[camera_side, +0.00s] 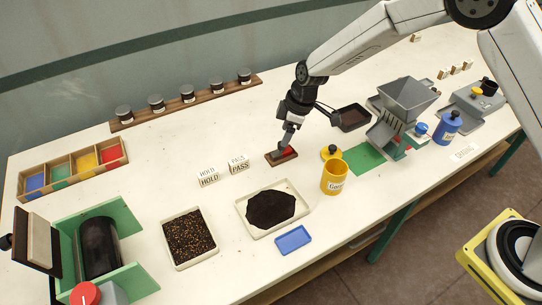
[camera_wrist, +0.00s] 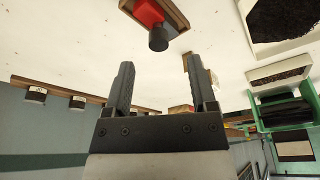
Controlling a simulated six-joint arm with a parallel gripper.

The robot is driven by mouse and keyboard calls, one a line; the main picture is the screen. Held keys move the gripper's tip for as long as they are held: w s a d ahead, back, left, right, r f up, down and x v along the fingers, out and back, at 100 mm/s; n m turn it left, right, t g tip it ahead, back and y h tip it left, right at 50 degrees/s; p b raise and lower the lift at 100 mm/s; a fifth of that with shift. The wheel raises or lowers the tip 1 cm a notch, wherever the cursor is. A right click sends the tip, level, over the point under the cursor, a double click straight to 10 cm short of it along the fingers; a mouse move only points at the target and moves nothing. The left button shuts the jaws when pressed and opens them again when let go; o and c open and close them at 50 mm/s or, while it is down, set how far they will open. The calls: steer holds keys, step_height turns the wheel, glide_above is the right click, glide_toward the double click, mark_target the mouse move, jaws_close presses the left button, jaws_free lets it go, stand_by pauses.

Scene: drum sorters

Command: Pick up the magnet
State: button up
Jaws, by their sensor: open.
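The magnet (camera_side: 289,151) looks like a red block on a small brown wooden stand (camera_side: 274,160) near the middle of the table. In the wrist view the red block (camera_wrist: 147,12) shows at the top edge with a dark round knob (camera_wrist: 158,38) standing out from it. My gripper (camera_side: 285,143) is just over the stand in the side view and partly hides the magnet. In the wrist view my gripper (camera_wrist: 160,63) is open, with nothing between its fingers. The knob lies beyond the fingertips, apart from them.
PASS and HOLD blocks (camera_side: 239,167) stand left of the stand. A tray of dark powder (camera_side: 241,201) and a yellow cup (camera_side: 334,180) are in front. A dark pan (camera_side: 352,118) and a grey hopper (camera_side: 407,96) are to the right. Jars on a rack (camera_side: 187,97) stand behind.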

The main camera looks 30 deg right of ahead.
mark_target(281, 150)
steer(key=shift+x, duration=2.55)
steer(key=shift+d, duration=0.1)
jaws_close()
